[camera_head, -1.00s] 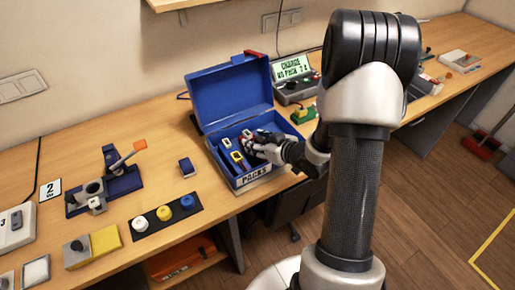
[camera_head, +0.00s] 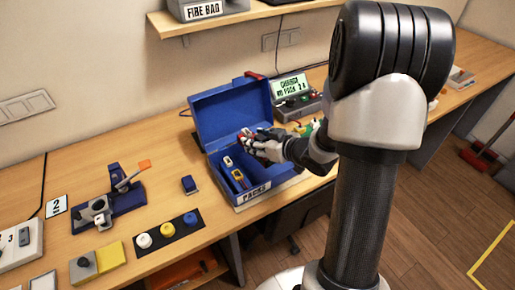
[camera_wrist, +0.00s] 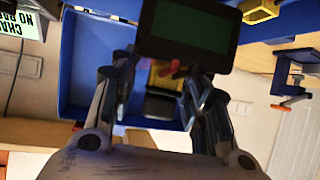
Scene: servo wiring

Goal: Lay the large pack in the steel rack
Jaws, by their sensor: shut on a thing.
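My gripper (camera_head: 252,140) is over the open blue box (camera_head: 238,102) labelled PACKS, shut on a pack. Two smaller packs, one pale-topped (camera_head: 227,162) and one yellow-topped (camera_head: 238,176), stand in the box. I cannot make out a steel rack in either view.
A charger with a lit green display (camera_head: 293,87) stands behind the box. A small dark blue block (camera_head: 189,185) and a strip with white, yellow and blue knobs (camera_head: 167,232) are to the left. A blue fixture with an orange-tipped lever (camera_head: 125,190) stands farther left.

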